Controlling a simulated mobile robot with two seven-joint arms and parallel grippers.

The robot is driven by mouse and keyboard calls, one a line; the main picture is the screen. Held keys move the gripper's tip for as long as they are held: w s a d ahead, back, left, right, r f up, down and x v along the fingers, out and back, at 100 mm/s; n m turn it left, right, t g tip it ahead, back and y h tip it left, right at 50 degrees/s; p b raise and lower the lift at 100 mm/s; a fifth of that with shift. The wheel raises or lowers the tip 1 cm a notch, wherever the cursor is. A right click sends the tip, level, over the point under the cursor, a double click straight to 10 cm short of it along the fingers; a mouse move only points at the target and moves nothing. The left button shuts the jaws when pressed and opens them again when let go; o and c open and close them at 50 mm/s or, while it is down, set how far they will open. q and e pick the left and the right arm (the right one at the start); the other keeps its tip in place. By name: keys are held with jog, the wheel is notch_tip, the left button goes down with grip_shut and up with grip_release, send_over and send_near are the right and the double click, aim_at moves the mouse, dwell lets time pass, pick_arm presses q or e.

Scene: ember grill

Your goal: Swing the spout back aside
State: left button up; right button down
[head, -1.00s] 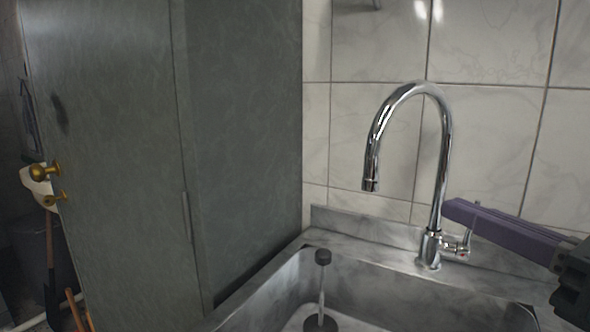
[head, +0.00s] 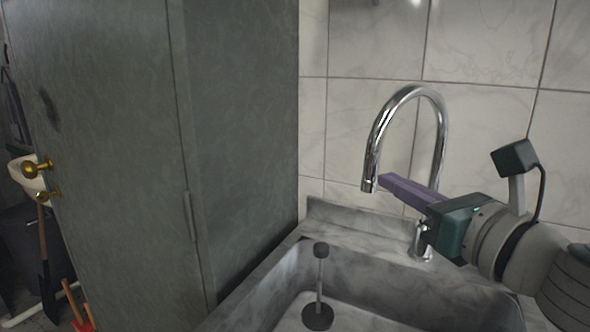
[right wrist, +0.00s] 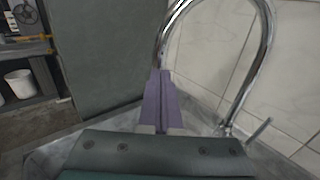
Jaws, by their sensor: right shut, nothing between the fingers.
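The chrome spout (head: 374,146) arches up from the faucet base (head: 420,243) at the back of the sink, and its outlet points down toward the left. My right gripper (head: 386,183) is shut and empty, with its purple fingers beside the spout's outlet end, on its right. In the right wrist view the fingers (right wrist: 158,88) lie close to the spout's lower end (right wrist: 161,52); whether they touch it I cannot tell. The gripper hides part of the faucet's upright and handle. My left gripper is not in view.
The stone sink (head: 262,292) lies below the spout, with a dark plunger-like object (head: 319,285) standing in it. A tall grey-green cabinet (head: 245,140) stands at the left of the sink. A tiled wall (head: 480,125) is close behind the faucet.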

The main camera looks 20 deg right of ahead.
jog(key=shift+w, duration=0.75)
jog(key=shift+w+a+h, duration=0.15)
jog(key=shift+w+h, duration=0.15)
jog(key=shift+h, duration=0.1)
jog(key=w+a+m+g+h+b, duration=0.1)
jog(key=w+m+h+b, duration=0.1)
jog(key=w+m+h, duration=0.2)
jog(key=w+h, duration=0.2)
jog(key=shift+w+a, duration=0.25)
jog(key=shift+w, duration=0.1)
